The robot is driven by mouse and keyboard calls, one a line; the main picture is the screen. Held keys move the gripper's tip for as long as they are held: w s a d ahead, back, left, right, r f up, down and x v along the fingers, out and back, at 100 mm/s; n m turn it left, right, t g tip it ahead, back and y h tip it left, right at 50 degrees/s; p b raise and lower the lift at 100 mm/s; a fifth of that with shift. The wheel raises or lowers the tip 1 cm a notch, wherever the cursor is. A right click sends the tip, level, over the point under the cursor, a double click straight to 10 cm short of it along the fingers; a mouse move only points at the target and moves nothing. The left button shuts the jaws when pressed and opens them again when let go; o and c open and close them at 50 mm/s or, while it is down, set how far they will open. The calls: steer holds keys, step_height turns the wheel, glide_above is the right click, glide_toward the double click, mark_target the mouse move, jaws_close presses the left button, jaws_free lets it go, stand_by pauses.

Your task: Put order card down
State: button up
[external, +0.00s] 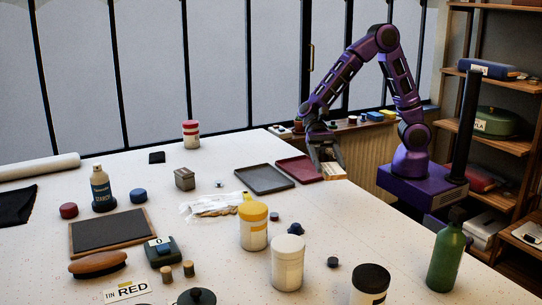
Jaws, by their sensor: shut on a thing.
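My gripper (338,163) is at the far right edge of the white table, just right of the dark red tray. It is shut on a small, pale, flat thing, the order card (334,172), which shows at and below the fingertips. Any writing on it is too small to read. I cannot tell whether the card touches the table or is held a little above it.
The dark red tray (299,169) and a grey tray (264,179) lie left of my gripper. Yellow-lidded (254,227) and white (288,263) jars stand nearer, with a green bottle (446,258) at right.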

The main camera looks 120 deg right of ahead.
steer(key=d, duration=0.3)
steer(key=m+t+b, duration=0.1)
steer(key=b, duration=0.1)
glide_above(322, 197)
step_height(322, 197, down, 6)
steer(key=shift+r, duration=0.1)
steer(key=shift+f+b, duration=0.55)
steer(key=shift+f, duration=1.55)
steer(key=shift+f, duration=0.2)
steer(key=o, duration=1.3)
